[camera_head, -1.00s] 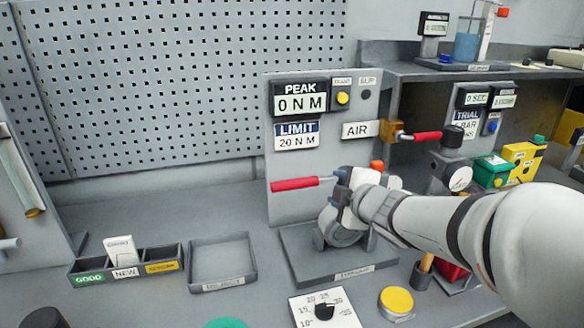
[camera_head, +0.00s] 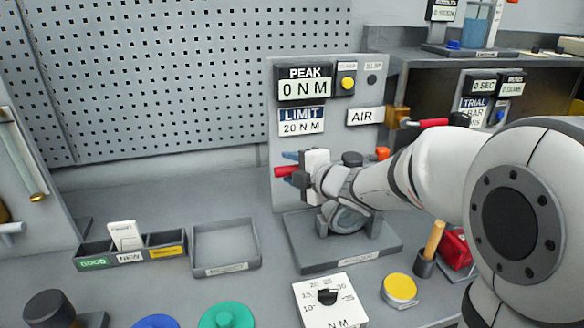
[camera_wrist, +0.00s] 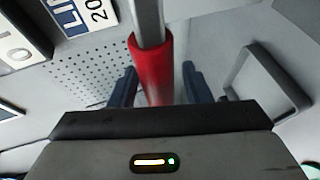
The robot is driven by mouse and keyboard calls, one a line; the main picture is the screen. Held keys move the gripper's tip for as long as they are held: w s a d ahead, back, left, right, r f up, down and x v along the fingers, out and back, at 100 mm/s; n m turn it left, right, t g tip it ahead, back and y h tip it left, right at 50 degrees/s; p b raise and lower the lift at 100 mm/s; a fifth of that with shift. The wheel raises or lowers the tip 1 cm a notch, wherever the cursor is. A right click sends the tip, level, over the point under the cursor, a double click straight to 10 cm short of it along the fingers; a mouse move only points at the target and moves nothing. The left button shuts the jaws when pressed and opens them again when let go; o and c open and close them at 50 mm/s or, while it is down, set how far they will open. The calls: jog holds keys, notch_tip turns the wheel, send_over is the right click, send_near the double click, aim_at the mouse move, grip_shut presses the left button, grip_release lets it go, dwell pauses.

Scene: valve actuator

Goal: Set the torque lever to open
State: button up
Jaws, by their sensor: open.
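The torque lever is a grey bar with a red grip (camera_head: 284,171) in front of the panel, mostly covered by my gripper in the head view. In the wrist view the red grip (camera_wrist: 151,68) runs up the middle to the grey bar. My gripper (camera_head: 287,166) is at the lever's red grip. Its blue fingers stand apart on either side of the grip in the wrist view (camera_wrist: 158,85), with gaps on both sides. The actuator body (camera_head: 348,218) sits on a grey base behind my wrist and is partly hidden.
The panel (camera_head: 322,150) behind reads PEAK 0 N M and LIMIT 20 N M. A second red-handled lever (camera_head: 430,123) is beside the AIR label. A dial box (camera_head: 345,308), yellow button (camera_head: 400,288) and empty tray (camera_head: 224,221) lie around the base.

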jog(key=shift+c, duration=0.3)
grip_shut()
